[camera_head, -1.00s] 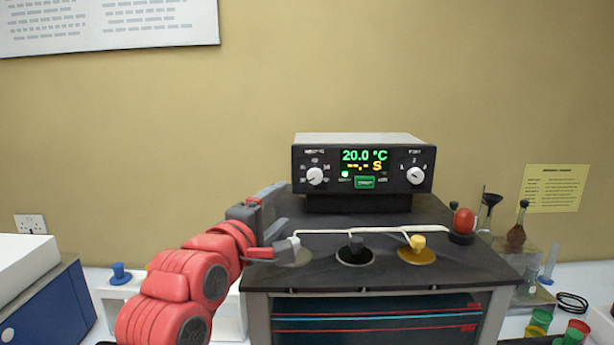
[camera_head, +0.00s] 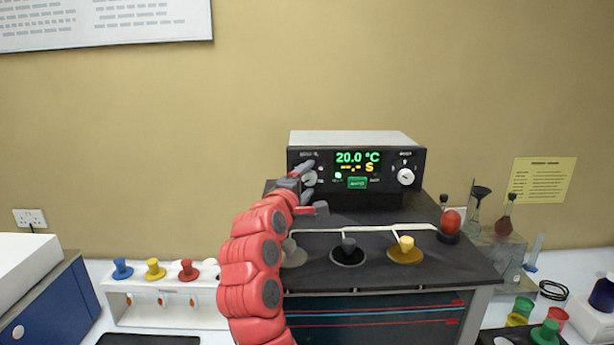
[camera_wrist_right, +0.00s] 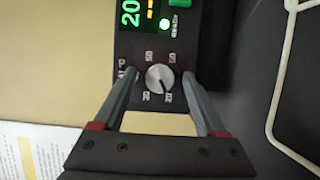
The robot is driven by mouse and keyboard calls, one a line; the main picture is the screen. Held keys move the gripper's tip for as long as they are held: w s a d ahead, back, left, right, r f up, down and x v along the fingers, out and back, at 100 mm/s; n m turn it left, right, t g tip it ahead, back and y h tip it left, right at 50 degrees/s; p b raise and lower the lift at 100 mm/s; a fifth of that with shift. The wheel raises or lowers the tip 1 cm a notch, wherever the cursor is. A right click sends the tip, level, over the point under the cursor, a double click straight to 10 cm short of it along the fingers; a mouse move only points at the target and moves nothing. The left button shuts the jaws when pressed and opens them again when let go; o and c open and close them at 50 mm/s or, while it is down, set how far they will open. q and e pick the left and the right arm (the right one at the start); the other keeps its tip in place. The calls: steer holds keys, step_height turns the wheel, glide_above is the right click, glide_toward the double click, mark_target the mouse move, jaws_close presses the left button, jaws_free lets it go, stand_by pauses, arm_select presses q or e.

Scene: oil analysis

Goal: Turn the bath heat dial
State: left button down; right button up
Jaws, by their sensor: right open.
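The control box (camera_head: 357,140) on the bath reads 20.0 °C in green. Its left white dial (camera_head: 310,179) is partly hidden by my right gripper (camera_head: 304,180); the label above is too blurred to read surely. In the right wrist view this round dial (camera_wrist_right: 160,78) shows clearly with marks around it. My right gripper (camera_wrist_right: 160,85) is open, its fingers on either side of the dial with gaps to both. A second white dial (camera_head: 405,177) is at the panel's right end. My left gripper is not in view.
The dark bath top (camera_head: 320,262) carries black and yellow stoppers and a red ball (camera_head: 450,222) beside a white rail. A white rack (camera_head: 150,318) with coloured stoppers stands left. Flasks (camera_head: 504,222) and coloured cups (camera_head: 546,332) are at right.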

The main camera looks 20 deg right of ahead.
jaws_close()
stand_by(0.4)
steer(key=shift+f, duration=0.1)
steer(key=shift+f+b, duration=0.1)
steer(key=shift+b, duration=0.55)
steer(key=m+y+b, duration=0.1)
steer(key=m+b, duration=0.1)
steer(key=b, duration=0.2)
steer(key=m+g+y+b, duration=0.1)
steer(key=m+b, duration=0.2)
steer(key=b, duration=0.1)
steer(key=shift+m+y+b, duration=0.3)
steer(key=shift+d+r+m+y+b, duration=0.1)
steer(key=shift+r+m+y+b, duration=0.1)
steer(key=shift+m+y+b, duration=0.55)
steer(key=shift+r+m+y+b, duration=0.15)
steer(key=shift+m+y+b, duration=0.2)
steer(key=shift+m+b, duration=0.55)
steer(key=shift+m+g, duration=0.25)
steer(key=shift+g, duration=0.05)
